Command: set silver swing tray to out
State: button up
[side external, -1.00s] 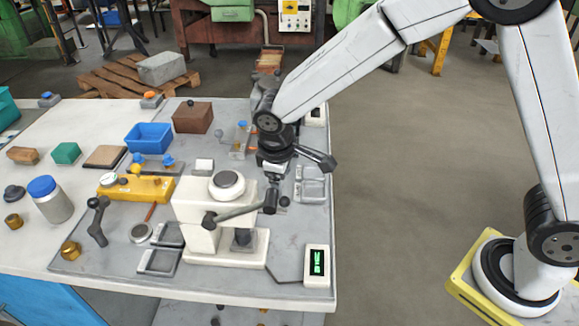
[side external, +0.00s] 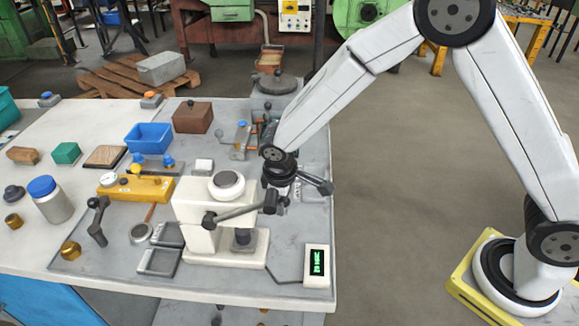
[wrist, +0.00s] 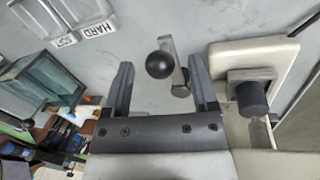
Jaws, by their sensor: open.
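My gripper (wrist: 159,72) is open in the wrist view, pointing down at the bench. A black ball knob (wrist: 159,65) on a short silver lever (wrist: 179,68) shows between its fingers. I cannot tell whether the fingers touch it, or whether this lever belongs to the silver swing tray. In the side external view my gripper (side external: 283,190) is low behind the white press, its fingertips mostly hidden. Silver frames labelled HARD (wrist: 98,30) and SOFT (wrist: 66,41) lie at the upper left of the wrist view.
The white press (side external: 222,225) stands close by; its base (wrist: 285,58) is right of my fingers. A glass-walled box (wrist: 50,80) is at the left of the wrist view. Two square trays (side external: 157,262) lie left of the press. A digital display (side external: 316,266) stands at the bench's front right.

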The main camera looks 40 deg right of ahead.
jog(key=shift+f, duration=0.25)
grip_shut()
dwell(1.4)
